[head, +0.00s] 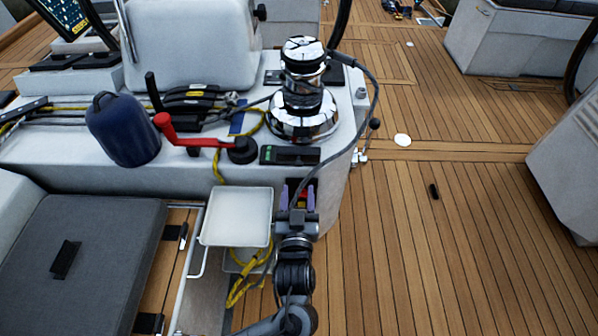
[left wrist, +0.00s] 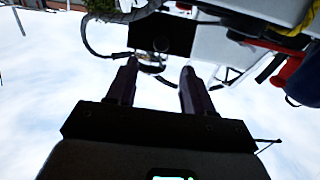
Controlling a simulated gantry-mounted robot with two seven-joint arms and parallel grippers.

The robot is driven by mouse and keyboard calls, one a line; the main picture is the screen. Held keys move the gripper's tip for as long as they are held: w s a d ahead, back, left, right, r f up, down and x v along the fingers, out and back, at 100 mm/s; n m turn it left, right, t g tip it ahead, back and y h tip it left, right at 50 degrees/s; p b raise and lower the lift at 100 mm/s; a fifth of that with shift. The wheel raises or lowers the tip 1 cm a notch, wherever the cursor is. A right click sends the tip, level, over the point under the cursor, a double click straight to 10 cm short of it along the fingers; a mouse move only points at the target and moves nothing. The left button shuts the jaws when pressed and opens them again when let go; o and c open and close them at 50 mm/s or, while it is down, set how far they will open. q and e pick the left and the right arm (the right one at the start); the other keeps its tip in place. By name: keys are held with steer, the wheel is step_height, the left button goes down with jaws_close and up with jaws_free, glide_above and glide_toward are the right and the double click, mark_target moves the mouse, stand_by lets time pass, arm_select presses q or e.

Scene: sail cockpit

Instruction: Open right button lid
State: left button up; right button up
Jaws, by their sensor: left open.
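A black panel (head: 290,155) with a greenish inset lies on the front edge of the white console, below the chrome winch. It may hold the button lids, but they are too small to tell apart, and I cannot tell whether the right one is shut. My left gripper (head: 299,186) is below this panel, at the console's front face, fingers pointing towards the console. Its purple fingers are apart, with red and yellow showing between them. In the left wrist view, the open fingers (left wrist: 158,78) have nothing between them, with a dark rectangular face (left wrist: 170,35) beyond the tips.
The chrome winch (head: 302,95), a red-handled lever (head: 185,135) and a blue bag (head: 122,130) stand on the console. A black cable loops right of the winch. A white tray (head: 238,217) is left of my gripper.

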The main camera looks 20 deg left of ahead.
mark_target(298, 166)
arm_select(q)
steer(key=b+x, duration=0.2)
steer(key=x, duration=0.5)
steer(key=shift+f, duration=0.1)
steer(key=shift+w+a+b, duration=0.15)
steer(key=shift+w+b, duration=0.1)
steer(key=shift+b, duration=0.05)
jaws_close()
